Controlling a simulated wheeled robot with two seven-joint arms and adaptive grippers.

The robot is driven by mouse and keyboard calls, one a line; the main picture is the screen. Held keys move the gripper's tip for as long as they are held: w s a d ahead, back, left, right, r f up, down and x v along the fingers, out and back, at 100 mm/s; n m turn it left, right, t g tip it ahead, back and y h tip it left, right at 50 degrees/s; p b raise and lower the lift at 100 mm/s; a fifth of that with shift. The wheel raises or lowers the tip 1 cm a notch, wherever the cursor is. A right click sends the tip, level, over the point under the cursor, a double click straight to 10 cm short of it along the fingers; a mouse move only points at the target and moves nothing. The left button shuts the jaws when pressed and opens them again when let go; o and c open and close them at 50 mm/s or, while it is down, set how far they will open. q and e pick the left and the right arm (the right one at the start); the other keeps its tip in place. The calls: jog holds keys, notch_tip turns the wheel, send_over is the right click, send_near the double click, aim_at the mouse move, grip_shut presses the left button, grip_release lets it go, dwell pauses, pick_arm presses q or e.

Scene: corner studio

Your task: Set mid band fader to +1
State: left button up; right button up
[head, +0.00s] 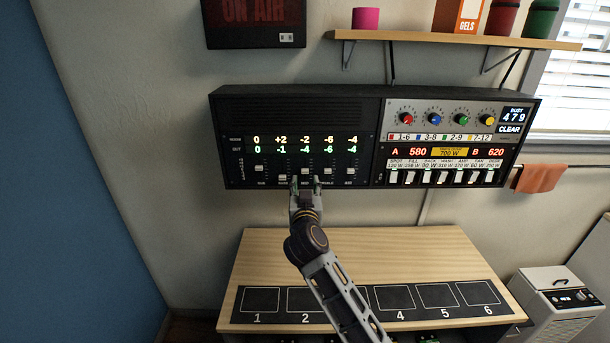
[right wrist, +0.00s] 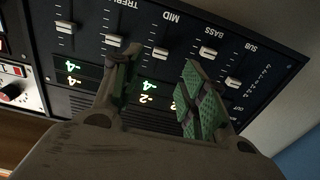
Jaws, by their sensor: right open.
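The mixer panel (head: 300,110) hangs on the wall with five fader columns. The mid fader knob (right wrist: 160,52) is the middle one, beside its MID label in the right wrist view. My right gripper (head: 303,182) is at the lower part of the panel, in front of the mid column. It is open, and in the right wrist view its green-padded fingertips (right wrist: 162,60) lie on either side of the mid knob. I cannot tell whether they touch it. My left gripper is not in view.
The bass knob (right wrist: 207,53) and treble knob (right wrist: 113,39) are close on either side. A second panel (head: 455,140) with coloured dials and switches adjoins on the right. Below is a wooden cabinet (head: 300,250) with numbered squares; above right is a shelf (head: 450,40).

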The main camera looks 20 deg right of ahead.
aim_at(305, 172)
jog(key=shift+x, duration=3.7)
jog(key=shift+c, duration=0.4)
grip_shut()
